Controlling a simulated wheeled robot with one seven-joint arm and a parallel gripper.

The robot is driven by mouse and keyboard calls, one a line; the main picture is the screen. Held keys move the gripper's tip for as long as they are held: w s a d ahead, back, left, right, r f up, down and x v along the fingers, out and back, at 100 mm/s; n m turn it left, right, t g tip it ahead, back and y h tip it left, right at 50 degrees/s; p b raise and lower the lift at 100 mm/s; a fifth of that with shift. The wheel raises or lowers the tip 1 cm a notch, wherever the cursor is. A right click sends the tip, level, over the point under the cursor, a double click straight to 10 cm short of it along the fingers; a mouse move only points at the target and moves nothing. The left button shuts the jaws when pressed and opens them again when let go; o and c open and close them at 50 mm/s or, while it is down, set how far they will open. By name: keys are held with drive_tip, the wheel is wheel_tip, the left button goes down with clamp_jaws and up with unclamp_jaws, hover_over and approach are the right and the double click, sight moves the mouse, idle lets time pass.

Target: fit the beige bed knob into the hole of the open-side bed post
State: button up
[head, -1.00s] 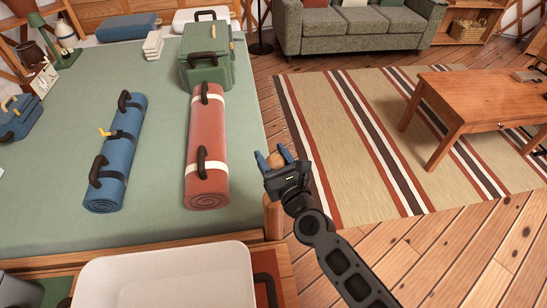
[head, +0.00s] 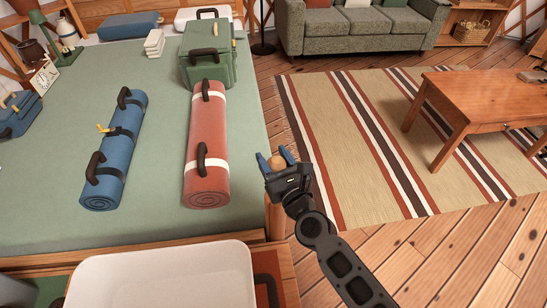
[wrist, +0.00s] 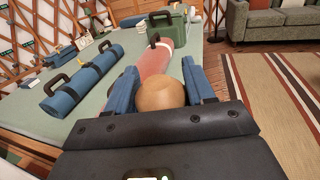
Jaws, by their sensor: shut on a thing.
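The beige bed knob (head: 277,162) is a round ball between the two blue fingers of my gripper (head: 276,158). In the wrist view the knob (wrist: 160,93) sits between the blue finger pads, and my gripper (wrist: 160,88) is shut on it. The gripper is just off the right edge of the bed, near its front right corner. A wooden bed post (head: 275,218) stands at that corner, below and slightly left of the gripper in the head view. Its top is partly behind my gripper and I cannot make out a hole. The knob's underside is hidden.
On the green bed (head: 60,215) lie a blue roll (head: 113,150), a red roll (head: 208,145) and a green case (head: 195,65). A white tray (head: 160,285) is at the front. The striped rug (head: 370,150) and table (head: 475,105) are to the right.

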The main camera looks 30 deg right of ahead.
drive_tip(key=shift+f+b, duration=1.2)
drive_tip(key=shift+f, duration=0.3)
drive_tip(key=shift+f+b, duration=2.85)
drive_tip(key=shift+b, duration=0.25)
idle(0.4)
drive_tip(key=o, duration=1.1)
drive_tip(key=shift+s+a+b, duration=0.2)
drive_tip(key=shift+s+b, duration=0.2)
drive_tip(key=shift+s, duration=3.5)
